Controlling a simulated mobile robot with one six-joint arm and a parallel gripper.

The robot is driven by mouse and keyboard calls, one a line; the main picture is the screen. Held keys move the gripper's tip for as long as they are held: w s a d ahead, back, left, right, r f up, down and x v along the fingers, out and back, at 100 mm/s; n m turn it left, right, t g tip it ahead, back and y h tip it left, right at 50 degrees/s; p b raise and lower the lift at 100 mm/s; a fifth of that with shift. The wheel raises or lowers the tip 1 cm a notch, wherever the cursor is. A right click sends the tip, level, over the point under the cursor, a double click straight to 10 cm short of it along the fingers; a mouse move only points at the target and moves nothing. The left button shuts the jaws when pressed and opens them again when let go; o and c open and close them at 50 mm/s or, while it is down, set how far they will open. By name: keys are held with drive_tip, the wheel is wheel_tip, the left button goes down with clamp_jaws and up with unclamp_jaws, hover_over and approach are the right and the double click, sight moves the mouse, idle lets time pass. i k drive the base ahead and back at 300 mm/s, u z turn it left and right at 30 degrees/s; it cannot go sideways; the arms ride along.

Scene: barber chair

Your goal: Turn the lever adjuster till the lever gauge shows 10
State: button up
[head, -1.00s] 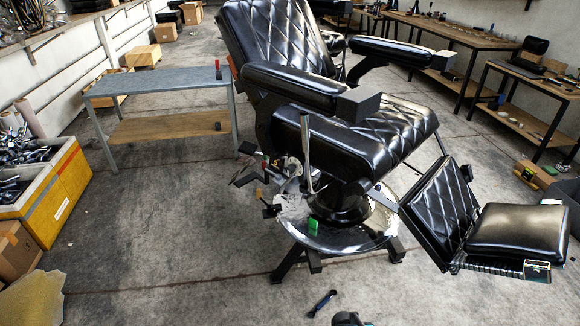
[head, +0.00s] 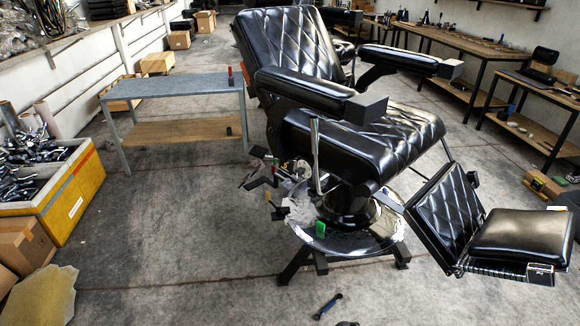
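A black barber chair (head: 300,45) stands right of centre on a shiny round base (head: 375,237). A silver lever (head: 315,155) rises nearly upright beside the seat, at the chair's left side. A small green block (head: 320,229) is at the base below the lever. Several small dark parts (head: 262,178) show left of the base, too small to tell apart. I cannot make out which part is the lever adjuster, and no gauge reading is legible. My gripper is not in view.
A grey-topped table (head: 175,86) stands left of the chair. A yellow bin (head: 78,190) of metal parts is at the left edge. A wrench (head: 328,306) lies on the floor in front, near a dark object cut off below. Floor between bin and chair is clear.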

sight(299, 172)
drive_tip(key=u, duration=0.05)
drive_tip(key=i, duration=0.95)
drive_tip(key=z, duration=0.3)
drive_tip(key=k, duration=0.55)
drive_tip(key=u, duration=1.3)
